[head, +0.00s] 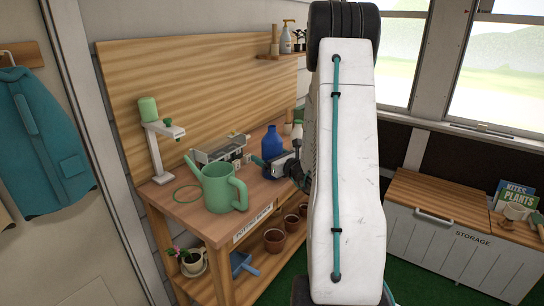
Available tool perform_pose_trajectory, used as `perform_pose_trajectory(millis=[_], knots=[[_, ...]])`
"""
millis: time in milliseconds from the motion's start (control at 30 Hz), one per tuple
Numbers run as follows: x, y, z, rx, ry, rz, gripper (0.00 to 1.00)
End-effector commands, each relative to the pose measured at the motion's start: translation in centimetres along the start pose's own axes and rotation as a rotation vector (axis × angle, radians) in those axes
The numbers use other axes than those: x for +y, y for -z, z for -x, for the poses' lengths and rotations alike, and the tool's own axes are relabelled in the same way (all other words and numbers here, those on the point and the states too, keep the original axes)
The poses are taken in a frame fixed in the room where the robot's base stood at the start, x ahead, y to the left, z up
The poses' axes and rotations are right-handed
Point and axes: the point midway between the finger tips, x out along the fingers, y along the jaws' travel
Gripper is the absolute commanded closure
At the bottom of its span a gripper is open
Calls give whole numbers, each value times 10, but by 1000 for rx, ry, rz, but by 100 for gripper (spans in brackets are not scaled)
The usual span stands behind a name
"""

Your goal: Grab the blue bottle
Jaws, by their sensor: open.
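The blue bottle (272,142) stands upright on the wooden potting bench (178,200), near its right part. My gripper (265,167) comes in from the right, just in front of the bottle's lower part in the head view. It hides the bottle's base. The jaws are open; I cannot tell whether either finger touches the bottle or whether it lies between them.
A green watering can (222,188) stands left of my gripper, near the bench's front. A metal caddy (218,150) stands behind it, and a green lamp (155,135) at the left. My arm hides the bench's right end. A storage chest (440,245) stands at right.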

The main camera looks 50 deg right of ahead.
Motion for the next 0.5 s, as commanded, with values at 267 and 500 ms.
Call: perform_pose_trajectory(millis=[267, 500], knots=[[0, 0, 1, 0, 0, 0, 60], [0, 0, 1, -1, 0, 1, 69]])
